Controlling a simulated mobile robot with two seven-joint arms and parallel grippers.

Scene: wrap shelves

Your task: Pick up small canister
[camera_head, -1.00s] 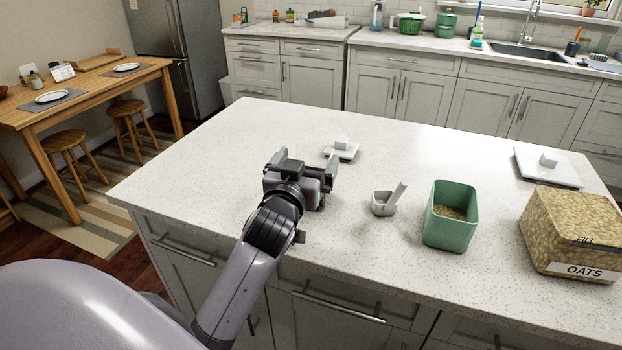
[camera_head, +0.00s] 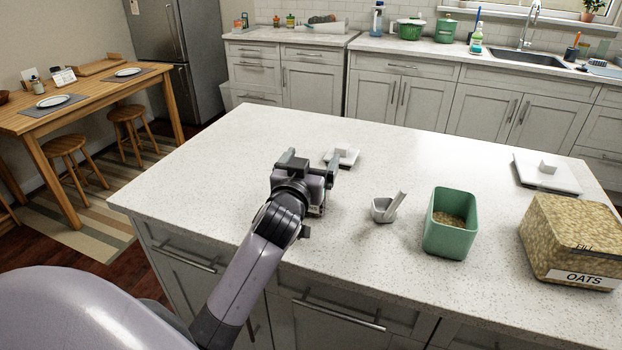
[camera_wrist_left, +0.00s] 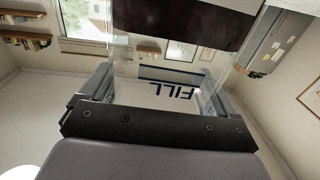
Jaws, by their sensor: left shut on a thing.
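My left gripper (camera_head: 307,172) is over the left part of the white island counter, shut on the small canister. The canister (camera_wrist_left: 178,88) shows in the left wrist view as a clear-walled container with a dark line and the word FILL, between the dark jaw parts. In the head view my gripper hides most of the canister (camera_head: 316,210); only a bit of it shows below the hand. I cannot tell whether its base touches the counter. My right gripper is not in view.
A small white lid (camera_head: 341,158) lies just behind the gripper. To the right stand a grey scoop (camera_head: 384,209), a green bin (camera_head: 447,237) with grain and a large OATS canister (camera_head: 570,240). A large white lid (camera_head: 535,180) lies at the back right. The counter's left part is clear.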

